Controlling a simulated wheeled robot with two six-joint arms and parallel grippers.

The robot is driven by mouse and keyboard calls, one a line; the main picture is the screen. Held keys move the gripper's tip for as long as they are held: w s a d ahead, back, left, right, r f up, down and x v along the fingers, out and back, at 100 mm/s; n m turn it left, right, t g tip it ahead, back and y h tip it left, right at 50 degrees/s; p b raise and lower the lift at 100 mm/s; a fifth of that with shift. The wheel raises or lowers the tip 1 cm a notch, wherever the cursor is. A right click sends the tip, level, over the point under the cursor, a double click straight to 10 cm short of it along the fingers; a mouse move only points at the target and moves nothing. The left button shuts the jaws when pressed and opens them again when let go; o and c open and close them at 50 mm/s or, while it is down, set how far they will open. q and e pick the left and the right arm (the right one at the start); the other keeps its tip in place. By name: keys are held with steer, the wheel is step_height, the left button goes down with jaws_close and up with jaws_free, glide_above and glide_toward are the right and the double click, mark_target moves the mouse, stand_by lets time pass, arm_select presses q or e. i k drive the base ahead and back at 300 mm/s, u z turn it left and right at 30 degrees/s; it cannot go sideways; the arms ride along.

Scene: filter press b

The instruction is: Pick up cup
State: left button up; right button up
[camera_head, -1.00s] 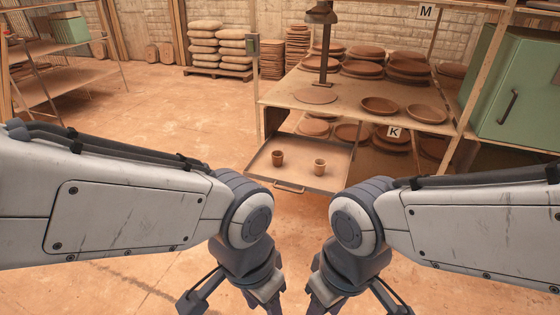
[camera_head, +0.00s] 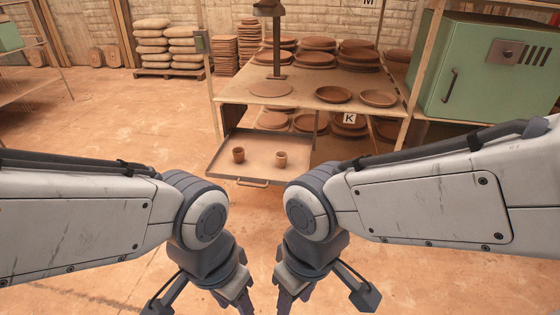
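Two small terracotta cups stand upright on a pulled-out tray (camera_head: 262,171) below the tabletop. The left cup (camera_head: 238,155) is darker, and the right cup (camera_head: 281,159) is lighter. My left gripper (camera_head: 245,306) and my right gripper (camera_head: 284,304) hang at the bottom of the view, close to each other. Both are nearer to me than the tray and apart from the cups. Their fingertips are small and partly cut off by the lower edge, so their opening cannot be made out.
The table (camera_head: 300,100) holds stacked clay plates and two shallow bowls (camera_head: 334,95). A press (camera_head: 275,40) stands on it. A green cabinet (camera_head: 480,70) is at the right. Filled sacks (camera_head: 153,45) lie at the back. The floor (camera_head: 100,120) at left is open.

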mark_target(239, 156)
steer(key=z, duration=0.4)
steer(key=i, duration=1.9)
steer(key=u, duration=0.55)
steer(key=i, duration=0.85)
steer(key=u, duration=0.55)
